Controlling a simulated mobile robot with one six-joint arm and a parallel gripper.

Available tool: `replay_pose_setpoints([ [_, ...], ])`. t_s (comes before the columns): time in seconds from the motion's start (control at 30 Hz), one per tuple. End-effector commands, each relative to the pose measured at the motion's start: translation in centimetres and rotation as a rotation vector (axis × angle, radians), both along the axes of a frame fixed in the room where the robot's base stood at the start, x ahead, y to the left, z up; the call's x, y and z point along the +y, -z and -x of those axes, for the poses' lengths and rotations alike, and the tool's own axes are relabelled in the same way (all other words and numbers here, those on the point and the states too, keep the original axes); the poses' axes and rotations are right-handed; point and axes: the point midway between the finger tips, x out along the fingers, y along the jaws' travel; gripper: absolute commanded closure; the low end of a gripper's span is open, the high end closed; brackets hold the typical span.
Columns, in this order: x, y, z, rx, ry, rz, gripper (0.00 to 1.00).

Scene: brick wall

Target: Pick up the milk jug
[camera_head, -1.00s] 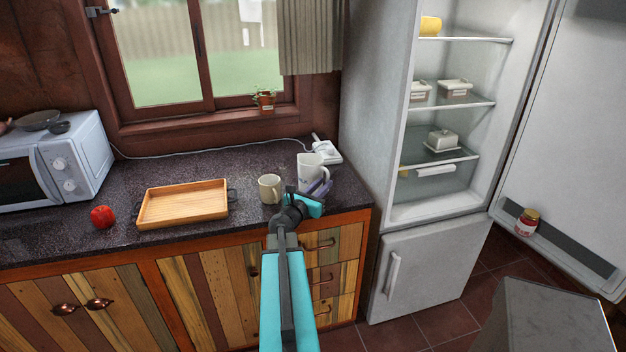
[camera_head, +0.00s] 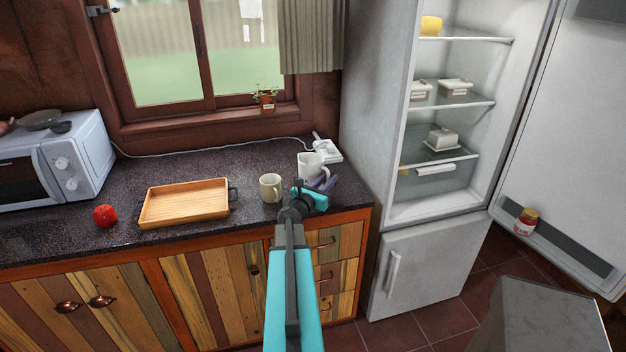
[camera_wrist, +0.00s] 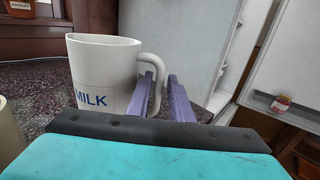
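The white milk jug (camera_head: 308,166), marked "MILK", stands on the dark counter (camera_head: 110,175) near its right end. In the wrist view the jug (camera_wrist: 103,70) fills the left middle, with its handle toward my gripper. My gripper (camera_head: 326,181) is at the jug's front right. In the wrist view its two purple fingers (camera_wrist: 163,85) are apart, with the handle between them. A gap shows between the fingers; I cannot tell whether either touches the handle. The jug's lower part is partly hidden by my gripper.
A beige mug (camera_head: 270,188) stands close left of the jug. Further left are a wooden tray (camera_head: 185,219), a red apple (camera_head: 105,216) and a microwave (camera_head: 75,165). A white socket block (camera_head: 327,150) lies behind the jug. The open fridge (camera_head: 385,130) is to the right.

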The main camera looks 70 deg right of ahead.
Motion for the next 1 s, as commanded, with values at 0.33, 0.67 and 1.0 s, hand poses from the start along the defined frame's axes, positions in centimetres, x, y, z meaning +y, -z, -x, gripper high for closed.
replay_pose_setpoints([
  [0.33,-3.2,-0.2,0.3,0.000,0.001,0.000,0.81],
  [0.67,-4.4,0.0,0.6,-0.001,0.001,0.000,0.81],
  [1.0,-4.4,0.0,0.6,-0.001,0.002,0.000,0.81],
])
